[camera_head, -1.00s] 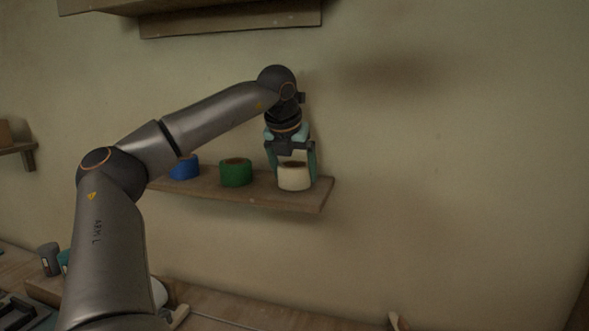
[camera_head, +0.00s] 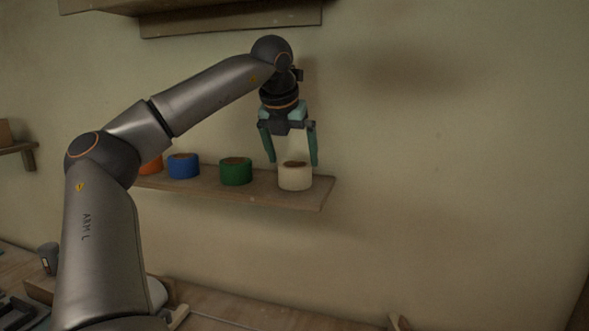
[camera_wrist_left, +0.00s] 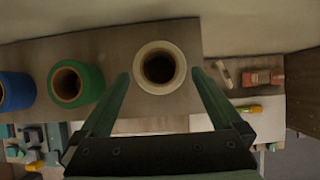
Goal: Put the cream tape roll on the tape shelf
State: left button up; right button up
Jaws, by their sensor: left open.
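The cream tape roll (camera_head: 295,177) stands upright on the right end of the wooden tape shelf (camera_head: 270,194), next to the green roll. It also shows from above in the left wrist view (camera_wrist_left: 159,68), with its dark core hole facing up. My left gripper (camera_head: 291,164) is open and empty above the roll. Its fingers are spread, with tips near the roll's top, and they do not hold it. In the left wrist view the fingers (camera_wrist_left: 166,76) lie on either side, just short of the roll. My right gripper is not in view.
A green roll (camera_head: 236,172), a blue roll (camera_head: 184,166) and a partly hidden orange roll (camera_head: 152,165) stand along the shelf to the left. Another shelf (camera_head: 230,19) hangs above. A workbench (camera_head: 240,311) with tools lies below. The wall to the right is clear.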

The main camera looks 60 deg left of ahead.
pick_arm(q)
jog(key=v, duration=0.7)
jog(key=shift+r, duration=0.15)
jog(key=shift+s+d, duration=0.1)
